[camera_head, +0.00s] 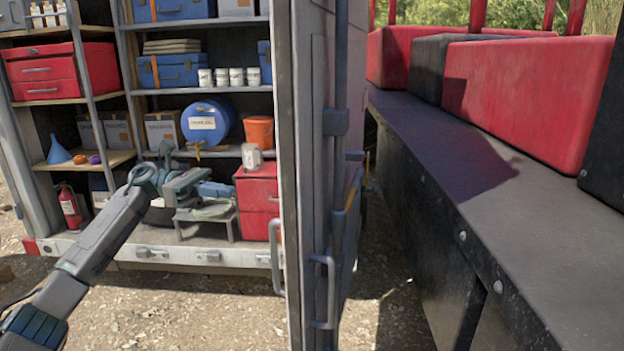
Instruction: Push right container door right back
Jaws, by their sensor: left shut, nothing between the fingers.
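The right container door (311,120) is a tall grey metal panel standing open and seen nearly edge-on in the middle of the view. A vertical locking rod (341,70) and grey handles (326,290) are on it. My left arm comes in from the lower left. My left gripper (186,186) is shut and empty, left of the door and apart from it, in front of the container's lower shelves. Its fingertips are hard to tell from the grey gear behind. My right gripper is not in view.
The container shelves hold blue cases (172,72), a blue drum (208,122), an orange bucket (259,131) and red drawers (257,196). A dark bench (440,150) with red blocks (530,95) runs along the right. A narrow gravel gap lies between door and bench.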

